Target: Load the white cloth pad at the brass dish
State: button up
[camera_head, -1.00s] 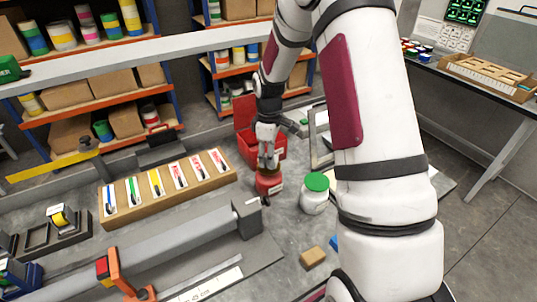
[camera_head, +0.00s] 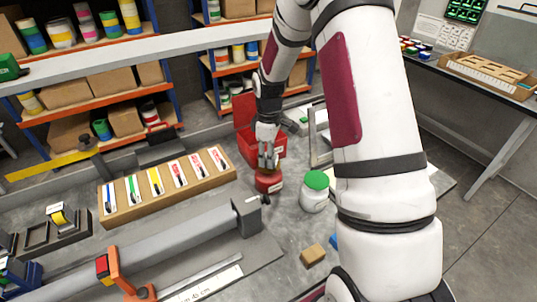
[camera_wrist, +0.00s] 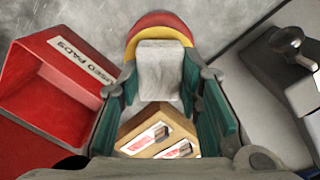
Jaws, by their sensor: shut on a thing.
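My gripper (camera_wrist: 160,95) is shut on the white cloth pad (camera_wrist: 160,72), which sits between the green finger pads in the wrist view. The brass dish (camera_wrist: 133,46) shows as a yellow rim behind the pad, on top of a red round can (camera_wrist: 152,19). The pad hides much of the dish, and I cannot tell whether they touch. In the head view my gripper (camera_head: 268,162) points down just above the red can (camera_head: 269,182). The pad is too small to make out there.
A red bin marked "USED PADS" (camera_wrist: 35,90) stands close beside, also behind my gripper in the head view (camera_head: 268,146). A white jar with a green lid (camera_head: 314,198) is to the right. A wooden marker rack (camera_head: 150,208) is left; a grey pipe end (camera_head: 246,217) lies in front.

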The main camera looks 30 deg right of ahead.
jog(key=shift+f, duration=0.75)
dwell(1.0)
jog(key=shift+r+p, duration=0.65)
jog(key=shift+r, duration=2.9)
jog(key=w+a+f+m+b, duration=0.1)
jog(key=w+a+f+m, duration=0.1)
jog(key=a, duration=0.4)
jog(key=w+a+f+m+b, duration=0.1)
jog(key=w+a+f+m, duration=0.2)
jog(key=a+m, duration=0.4)
jog(key=shift+w+a+f, duration=0.15)
jog(key=shift+w+f, duration=0.2)
jog(key=shift+w, duration=0.2)
